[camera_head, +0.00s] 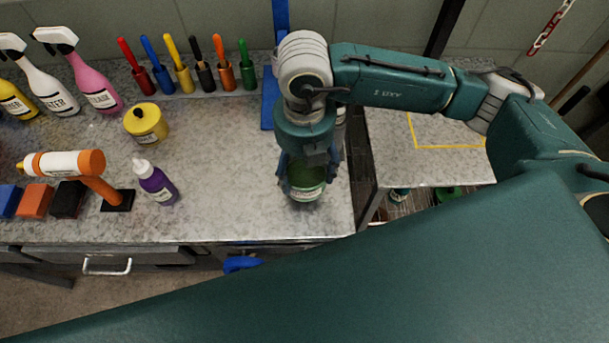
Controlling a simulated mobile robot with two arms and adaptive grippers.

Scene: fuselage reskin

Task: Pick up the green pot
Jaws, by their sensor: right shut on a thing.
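The green pot (307,188) is at the right end of the grey workbench (235,205), near the front edge. It has a green top and a pale label band. My right gripper (305,172) comes down over it from above, with its fingers around the pot's sides, shut on it. I cannot tell whether the pot rests on the bench or is just above it. My left gripper is not in view.
A yellow pot (146,123), a purple bottle (154,182) and an orange-capped bottle on a stand (65,164) are to the left. Spray bottles (82,73) and coloured-handled tools (186,66) line the back. A gap separates a second table (420,165) on the right.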

